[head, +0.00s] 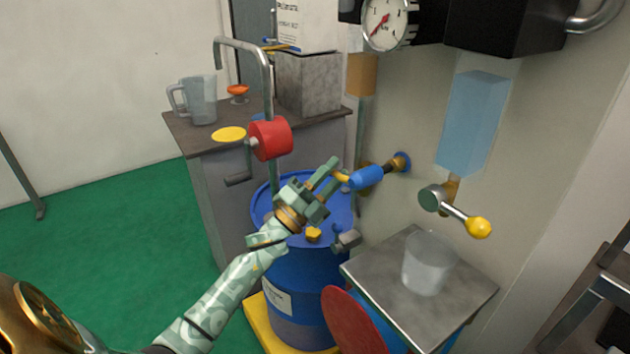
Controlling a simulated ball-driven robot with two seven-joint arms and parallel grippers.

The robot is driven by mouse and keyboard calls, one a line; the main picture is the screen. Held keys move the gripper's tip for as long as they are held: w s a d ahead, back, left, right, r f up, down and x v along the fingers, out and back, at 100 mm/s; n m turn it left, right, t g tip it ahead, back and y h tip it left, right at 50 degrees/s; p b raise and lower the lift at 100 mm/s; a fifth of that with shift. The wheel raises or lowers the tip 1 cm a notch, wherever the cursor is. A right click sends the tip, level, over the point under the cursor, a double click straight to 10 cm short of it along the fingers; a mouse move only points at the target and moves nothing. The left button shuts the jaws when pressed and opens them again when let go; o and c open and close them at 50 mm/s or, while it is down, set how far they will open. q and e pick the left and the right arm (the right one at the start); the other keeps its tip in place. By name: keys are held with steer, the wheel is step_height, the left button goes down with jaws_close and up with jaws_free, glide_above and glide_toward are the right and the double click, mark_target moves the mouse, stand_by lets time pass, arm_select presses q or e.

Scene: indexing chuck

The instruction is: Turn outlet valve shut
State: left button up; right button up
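A valve with a blue handle grip (367,178) and a short yellow end sits on a dark stem running to a wall fitting (401,162). My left gripper (338,170) is beside the yellow end of that handle, above the blue drum. Its two fingers look apart, with a narrow gap; I cannot tell if they touch the handle. A second valve, a grey tap body with a lever ending in a yellow knob (480,227), sticks out of the wall to the right, above a clear beaker (427,262). No label shows which is the outlet valve. My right gripper is not in view.
A blue drum (299,275) stands on a yellow base below my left gripper. A metal-topped stand (385,272) holds the beaker. A red crank pump (270,140) rises from the drum. A gauge (388,22) and a pale blue box (474,122) are on the wall.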

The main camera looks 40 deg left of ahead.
arm_select(q)
steer(key=v, duration=1.6)
